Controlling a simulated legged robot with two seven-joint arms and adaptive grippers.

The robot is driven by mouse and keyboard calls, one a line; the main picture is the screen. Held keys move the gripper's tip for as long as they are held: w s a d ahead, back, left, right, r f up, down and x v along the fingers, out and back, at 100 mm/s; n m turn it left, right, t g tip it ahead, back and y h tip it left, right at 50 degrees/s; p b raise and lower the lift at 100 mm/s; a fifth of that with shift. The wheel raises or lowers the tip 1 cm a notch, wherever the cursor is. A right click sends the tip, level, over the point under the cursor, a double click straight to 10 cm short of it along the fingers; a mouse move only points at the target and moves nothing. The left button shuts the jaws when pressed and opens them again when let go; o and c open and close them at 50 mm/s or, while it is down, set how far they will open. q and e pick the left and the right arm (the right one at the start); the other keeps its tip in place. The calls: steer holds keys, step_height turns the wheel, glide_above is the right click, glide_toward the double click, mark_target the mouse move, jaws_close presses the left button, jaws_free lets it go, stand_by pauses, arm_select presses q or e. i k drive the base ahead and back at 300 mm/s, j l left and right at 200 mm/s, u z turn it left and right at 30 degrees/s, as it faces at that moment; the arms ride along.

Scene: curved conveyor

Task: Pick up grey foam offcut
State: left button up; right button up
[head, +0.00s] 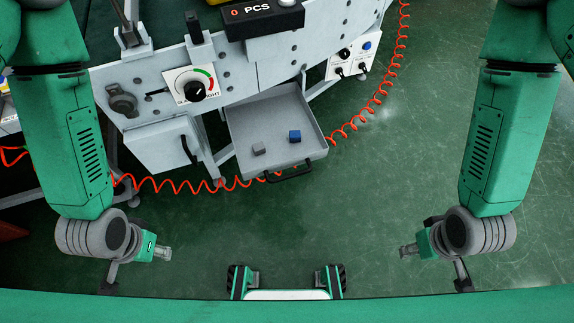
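A small grey foam offcut (259,148) lies on the floor of an open light-grey tray (240,165), towards its left front. A small blue block (295,136) lies in the same tray, to the right of the offcut and apart from it. My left gripper (166,253) is at the lower left, well away from the tray and below it in the picture. My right gripper (404,250) is at the lower right, also well away from the tray. Both grippers are small and seen from above, so the gap between their fingers does not show clearly. No object shows at either fingertip.
The tray has raised walls and a dark handle (289,174) at its front. A grey conveyor frame (260,70) with a control knob (194,90) stands behind it. The green floor (400,170) is clear at right.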

mark_target(258, 148)
steer(key=i+l+u, duration=0.65)
steer(key=l, duration=0.3)
steer(key=i, duration=0.05)
